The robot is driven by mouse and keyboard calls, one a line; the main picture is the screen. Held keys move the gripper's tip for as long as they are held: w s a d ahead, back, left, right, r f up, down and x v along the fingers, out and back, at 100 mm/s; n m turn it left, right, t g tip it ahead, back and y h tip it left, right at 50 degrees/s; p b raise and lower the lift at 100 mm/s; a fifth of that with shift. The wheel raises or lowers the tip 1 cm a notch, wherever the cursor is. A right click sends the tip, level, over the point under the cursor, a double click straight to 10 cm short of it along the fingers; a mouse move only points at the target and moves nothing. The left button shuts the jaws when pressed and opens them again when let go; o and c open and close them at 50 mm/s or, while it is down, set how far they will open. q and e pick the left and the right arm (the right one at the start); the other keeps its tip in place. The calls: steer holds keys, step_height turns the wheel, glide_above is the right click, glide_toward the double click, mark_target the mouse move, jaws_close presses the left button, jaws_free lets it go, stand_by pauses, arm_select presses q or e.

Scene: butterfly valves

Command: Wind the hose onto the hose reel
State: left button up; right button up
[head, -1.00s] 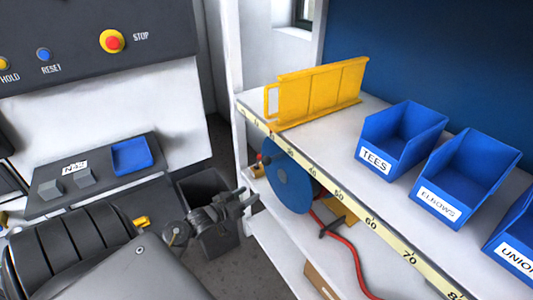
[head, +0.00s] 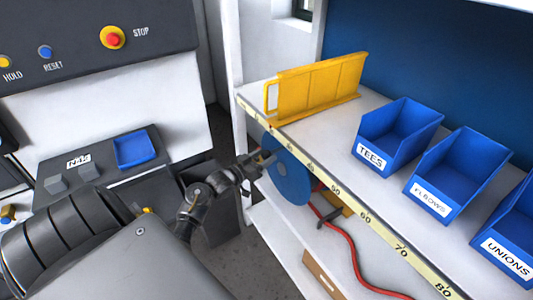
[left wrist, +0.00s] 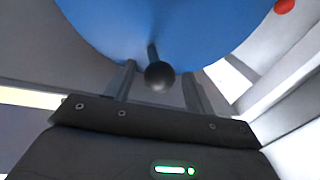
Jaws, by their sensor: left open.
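The hose reel (head: 288,175) is a blue disc under the front edge of the shelf. It fills the top of the left wrist view (left wrist: 170,25). A black round knob on a short stem (left wrist: 159,77) stands out from its face. The red hose (head: 350,250) runs from below the reel along the lower shelf. My left gripper (head: 262,160) is at the left side of the reel. In the left wrist view its open fingers (left wrist: 158,82) lie on either side of the knob, with gaps showing. My right gripper is not in view.
A yellow rack (head: 318,88) stands on the shelf above the reel. Blue bins marked TEES (head: 398,135), ELBOWS (head: 458,172) and UNIONS (head: 515,235) line the shelf. A ruler strip (head: 365,218) edges it. A dark bin (head: 220,225) stands on the floor. A control panel (head: 90,45) is at left.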

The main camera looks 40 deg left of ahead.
arm_select(q)
steer(key=shift+w+d, duration=0.1)
steer(key=shift+w, duration=0.7)
steer(key=shift+c, duration=0.3)
jaws_close()
